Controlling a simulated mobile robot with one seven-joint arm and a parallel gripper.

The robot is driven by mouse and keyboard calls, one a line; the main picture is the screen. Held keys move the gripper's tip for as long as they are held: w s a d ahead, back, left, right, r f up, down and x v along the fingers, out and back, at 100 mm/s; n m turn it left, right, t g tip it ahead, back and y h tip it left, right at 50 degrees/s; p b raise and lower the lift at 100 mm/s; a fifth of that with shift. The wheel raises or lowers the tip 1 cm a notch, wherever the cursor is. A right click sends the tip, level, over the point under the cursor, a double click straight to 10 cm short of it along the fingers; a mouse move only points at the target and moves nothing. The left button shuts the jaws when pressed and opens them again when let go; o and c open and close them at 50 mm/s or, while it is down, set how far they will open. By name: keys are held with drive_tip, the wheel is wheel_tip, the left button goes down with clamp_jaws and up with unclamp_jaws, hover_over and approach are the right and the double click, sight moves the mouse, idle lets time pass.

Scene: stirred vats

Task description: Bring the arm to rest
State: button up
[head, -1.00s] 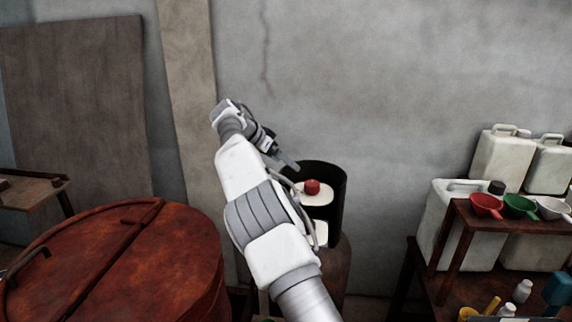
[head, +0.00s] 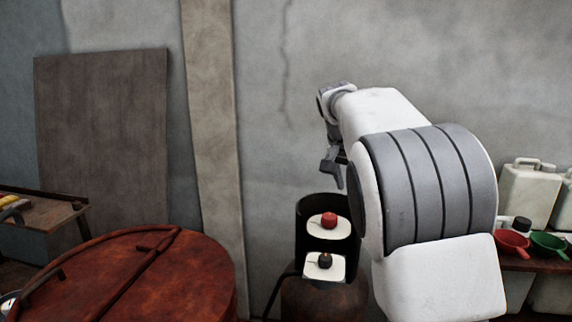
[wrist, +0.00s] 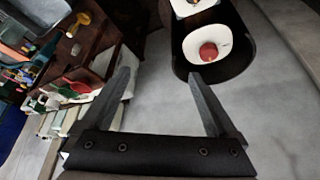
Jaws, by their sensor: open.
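My gripper (head: 335,170) is raised in front of the back wall, above and a little right of a black open-fronted holder (head: 302,215). In the wrist view my gripper (wrist: 160,80) has its two dark fingers spread apart with nothing between them. The black holder (wrist: 247,62) is beyond the right finger in that view, apart from it as far as I can see. A white piece with a red knob (head: 329,220) sits in the holder. A white piece with a dark knob (head: 325,262) sits below it.
A rusty lidded vat (head: 130,280) stands at the lower left. A red scoop (head: 512,243), a green scoop (head: 548,245) and a white jerrycan (head: 525,190) are at the right, partly behind my arm. A small table (head: 40,212) is at the far left. The wall above is bare.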

drive_tip(key=s+f+n+t+y, duration=0.1)
drive_tip(key=s+n+y, duration=0.4)
drive_tip(key=s, duration=2.1)
drive_tip(key=s+a+f+n+h+b, duration=0.1)
drive_tip(key=s+a+f+n, duration=0.1)
drive_tip(key=s+f, duration=0.4)
drive_tip(key=shift+s+f+n+t, duration=0.35)
drive_tip(key=shift+s+n, duration=0.45)
drive_tip(key=shift+s, duration=1.15)
